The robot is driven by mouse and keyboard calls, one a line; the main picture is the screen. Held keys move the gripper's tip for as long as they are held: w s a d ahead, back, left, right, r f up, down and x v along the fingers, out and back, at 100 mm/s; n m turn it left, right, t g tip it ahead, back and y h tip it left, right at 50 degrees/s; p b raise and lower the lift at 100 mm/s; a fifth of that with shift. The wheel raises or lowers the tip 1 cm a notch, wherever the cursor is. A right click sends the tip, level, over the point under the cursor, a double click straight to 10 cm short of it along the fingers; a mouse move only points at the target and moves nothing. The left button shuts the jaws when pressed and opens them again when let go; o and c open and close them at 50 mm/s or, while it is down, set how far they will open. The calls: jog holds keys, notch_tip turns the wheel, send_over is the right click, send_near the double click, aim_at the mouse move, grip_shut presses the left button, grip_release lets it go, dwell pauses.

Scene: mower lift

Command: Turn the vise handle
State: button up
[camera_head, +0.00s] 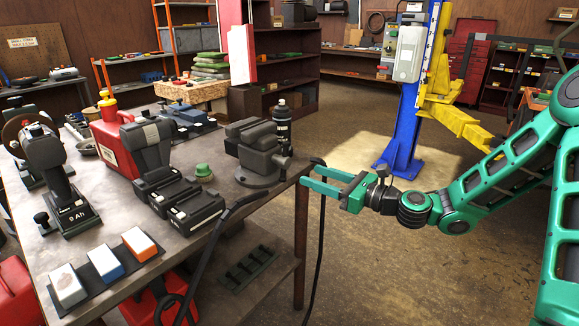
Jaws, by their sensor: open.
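The dark grey vise (258,152) stands on its round base near the right edge of the workbench (128,255). Its front end faces right, towards my arm. I cannot clearly pick out the vise handle against the dark body. My green gripper (310,174) is just right of the vise, at about the bench-top level.
A black cable (318,230) hangs by the bench corner near my fingers. A black spray can (282,127) stands behind the vise. Batteries (196,209) and a red can (110,147) crowd the bench to the left. A blue lift post (404,125) stands behind my arm; floor is open between.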

aim_at(288, 164)
jog(key=x, duration=1.1)
jog(key=shift+w+d+r, duration=0.15)
jog(key=shift+r, duration=0.1)
jog(key=c, duration=1.1)
jog(key=shift+o, duration=0.4)
jog(key=shift+d, duration=0.2)
jog(key=shift+a, duration=0.1)
jog(key=shift+c, duration=0.2)
